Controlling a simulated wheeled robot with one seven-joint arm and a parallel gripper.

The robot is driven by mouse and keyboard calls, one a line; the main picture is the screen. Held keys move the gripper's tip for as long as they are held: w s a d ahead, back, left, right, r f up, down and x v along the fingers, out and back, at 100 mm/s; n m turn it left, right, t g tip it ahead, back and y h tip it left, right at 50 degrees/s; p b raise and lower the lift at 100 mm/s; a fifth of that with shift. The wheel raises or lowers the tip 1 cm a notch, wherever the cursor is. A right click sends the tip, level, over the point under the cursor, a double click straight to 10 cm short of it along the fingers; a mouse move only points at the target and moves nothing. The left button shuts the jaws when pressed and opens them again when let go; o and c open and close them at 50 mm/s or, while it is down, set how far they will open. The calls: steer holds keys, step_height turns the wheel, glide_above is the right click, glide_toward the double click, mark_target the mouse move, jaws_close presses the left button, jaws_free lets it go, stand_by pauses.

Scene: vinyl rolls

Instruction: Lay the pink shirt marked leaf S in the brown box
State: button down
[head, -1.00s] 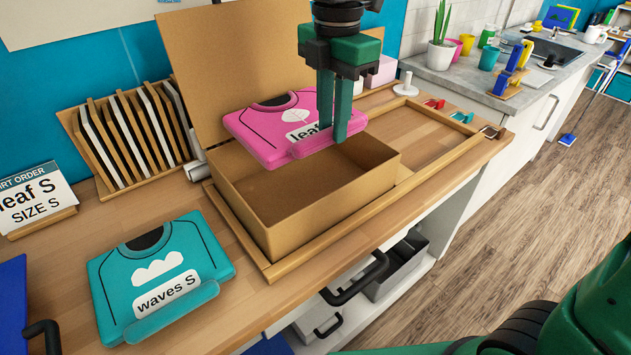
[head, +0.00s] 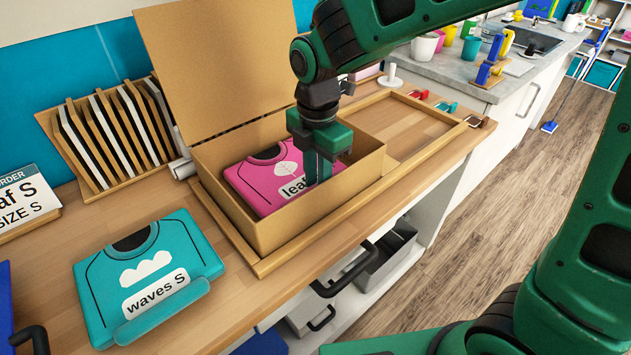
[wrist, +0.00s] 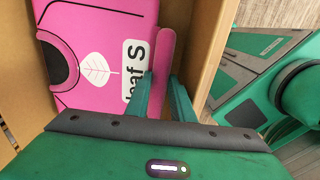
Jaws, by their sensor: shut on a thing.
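The pink shirt marked leaf S (head: 262,181) is inside the open brown box (head: 290,243), below the rim, lying about flat. In the wrist view the pink shirt (wrist: 97,45) shows its white leaf print and label. My gripper (head: 318,172) reaches down into the box and is shut on the shirt's pink front edge strip; the wrist view shows the fingers (wrist: 162,92) on either side of that strip. Whether the shirt's underside touches the box floor is hidden.
A teal shirt marked waves S (head: 150,275) lies on the wooden counter to the left. The box's lid (head: 225,60) stands open behind. A slotted wooden rack (head: 110,135) and an order card (head: 27,200) stand at the left. An empty wooden-framed space (head: 415,130) is right of the box.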

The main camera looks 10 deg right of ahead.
steer(key=shift+f, duration=0.5)
steer(key=c, duration=1.8)
jaws_free()
steer(key=shift+r, duration=0.1)
step_height(320, 180, up, 12)
steer(key=shift+f, duration=0.1)
